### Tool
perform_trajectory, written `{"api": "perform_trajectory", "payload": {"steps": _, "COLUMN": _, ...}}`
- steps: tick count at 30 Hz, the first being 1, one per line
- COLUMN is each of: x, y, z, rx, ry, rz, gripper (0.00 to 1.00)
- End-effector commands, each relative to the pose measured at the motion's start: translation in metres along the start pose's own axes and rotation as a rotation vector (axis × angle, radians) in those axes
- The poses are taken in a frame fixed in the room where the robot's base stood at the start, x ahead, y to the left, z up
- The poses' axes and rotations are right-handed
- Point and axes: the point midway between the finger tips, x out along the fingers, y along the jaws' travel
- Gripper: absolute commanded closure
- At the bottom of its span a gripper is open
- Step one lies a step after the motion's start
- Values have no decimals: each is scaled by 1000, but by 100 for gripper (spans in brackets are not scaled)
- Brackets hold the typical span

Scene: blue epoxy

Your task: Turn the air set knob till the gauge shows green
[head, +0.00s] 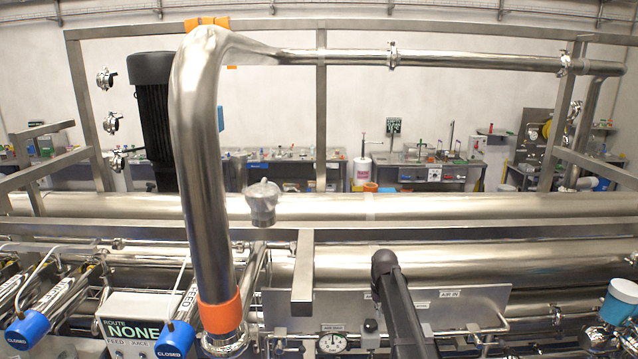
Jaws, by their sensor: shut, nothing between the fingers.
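A small round gauge (332,343) with a white dial is at the bottom centre, on the front of a grey metal panel (290,310). A label above it appears to read AIR SET. Its needle and any green zone are too small to read. A small dark knob (370,326) on a grey body is just right of the gauge and seems to be the air set knob. My black arm link stands right of the knob, close beside it in the picture. My gripper is not in view.
A thick steel pipe with an orange band (220,314) rises left of the gauge. A square steel beam end (302,290) juts out above it. Blue closed valves (175,340) and a route box (140,322) are at lower left. An AIR IN label (450,294) marks the panel's right.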

Motion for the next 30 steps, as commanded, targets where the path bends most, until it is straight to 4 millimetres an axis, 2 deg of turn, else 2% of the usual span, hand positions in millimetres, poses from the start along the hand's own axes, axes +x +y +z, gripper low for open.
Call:
{"api": "perform_trajectory", "payload": {"steps": 17, "x": 5, "y": 0, "z": 0, "rx": 0, "ry": 0, "rz": 0, "gripper": 100}}
{"api": "perform_trajectory", "payload": {"steps": 30, "x": 36, "y": 0, "z": 0, "rx": 0, "ry": 0, "rz": 0, "gripper": 100}}
